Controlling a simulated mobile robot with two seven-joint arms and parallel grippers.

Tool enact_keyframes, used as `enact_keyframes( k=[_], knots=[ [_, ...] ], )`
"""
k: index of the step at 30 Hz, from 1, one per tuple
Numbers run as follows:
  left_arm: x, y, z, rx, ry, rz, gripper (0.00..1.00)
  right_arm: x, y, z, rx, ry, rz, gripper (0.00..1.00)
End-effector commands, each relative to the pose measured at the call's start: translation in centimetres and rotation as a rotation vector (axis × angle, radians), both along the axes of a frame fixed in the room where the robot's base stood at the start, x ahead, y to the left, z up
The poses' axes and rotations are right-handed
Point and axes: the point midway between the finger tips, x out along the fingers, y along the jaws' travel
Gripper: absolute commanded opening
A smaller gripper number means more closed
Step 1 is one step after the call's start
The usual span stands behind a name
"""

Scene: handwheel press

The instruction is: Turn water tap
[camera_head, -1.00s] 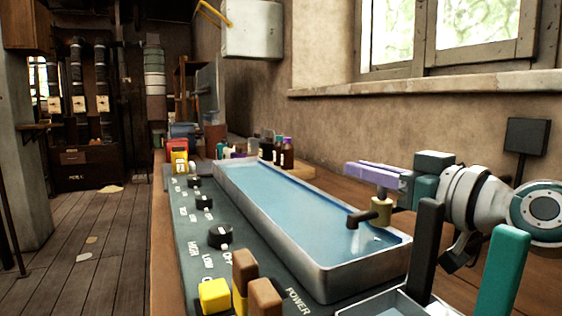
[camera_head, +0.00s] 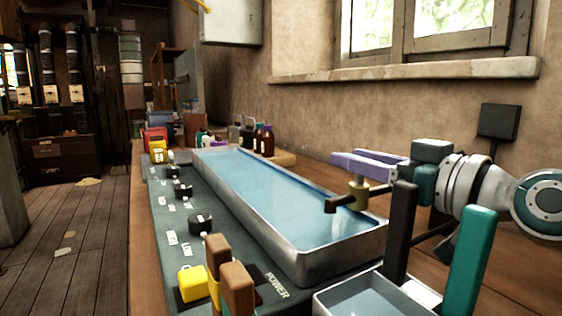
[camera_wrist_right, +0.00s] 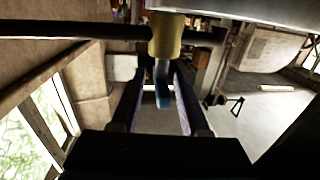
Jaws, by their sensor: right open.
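The water tap (camera_head: 358,196) has a brass-yellow body and a dark spout over the right end of the long water-filled basin (camera_head: 300,264). My right gripper (camera_head: 345,160) reaches in from the right, its purple fingers just above the tap. In the right wrist view, the tap's yellow body (camera_wrist_right: 165,37) is at the top, with a blue lever (camera_wrist_right: 163,88) extending from it. There my right gripper (camera_wrist_right: 158,80) is open, with one finger on each side of the lever. I cannot tell whether either finger touches it. My left gripper is not in view.
A dark control panel (camera_head: 165,215) with knobs lies left of the basin. Brown, yellow, black and teal upright pieces stand in front, near a smaller metal tray (camera_head: 335,300). Bottles (camera_head: 262,140) stand at the basin's far end. A stone windowsill (camera_head: 400,72) is behind.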

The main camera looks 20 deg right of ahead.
Motion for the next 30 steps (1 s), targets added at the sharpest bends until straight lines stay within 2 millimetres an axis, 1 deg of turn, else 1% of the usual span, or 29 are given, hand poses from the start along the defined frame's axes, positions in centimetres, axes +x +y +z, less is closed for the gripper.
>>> enact_keyframes(
  k=[1,6,12,18,30],
  knots=[
    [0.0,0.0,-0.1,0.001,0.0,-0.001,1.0,-1.0,-0.2,-0.2,-0.004,0.004,0.0,0.45],
    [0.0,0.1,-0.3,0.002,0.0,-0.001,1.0,-3.9,-0.7,-0.3,-0.003,0.004,0.0,0.45],
    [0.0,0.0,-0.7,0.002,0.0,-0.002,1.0,-6.2,-1.2,-0.2,-0.002,0.003,0.0,0.45],
    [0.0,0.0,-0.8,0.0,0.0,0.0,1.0,-7.0,-1.3,-0.1,0.001,0.001,0.001,0.45],
    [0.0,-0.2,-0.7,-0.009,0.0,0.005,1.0,-7.0,-1.3,0.0,0.001,0.0,0.0,0.45]
  ],
)
